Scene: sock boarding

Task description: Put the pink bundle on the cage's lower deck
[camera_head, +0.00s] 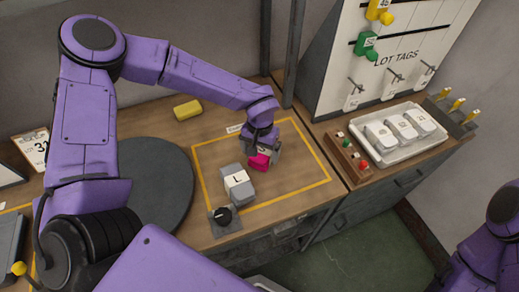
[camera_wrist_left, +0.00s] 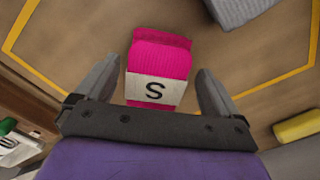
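The pink bundle (camera_head: 259,160) lies on the wooden table inside the yellow outlined area. The left wrist view shows it as a folded pink sock bundle (camera_wrist_left: 160,58) with a white band marked S. My left gripper (camera_head: 264,149) is down over it. Its two grey fingers (camera_wrist_left: 158,88) stand on either side of the bundle, open, with a visible gap at least on the right side. The gripper partly hides the bundle in the head view. My right gripper is out of view; only part of that arm shows at lower right. I cannot make out the cage clearly.
A grey bundle marked L (camera_head: 237,186) lies nearby to the left. A black knob box (camera_head: 223,217) sits at the front edge. A dark round disc (camera_head: 150,184), a yellow block (camera_head: 187,110) and a tray of white bundles (camera_head: 395,141) surround the area.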

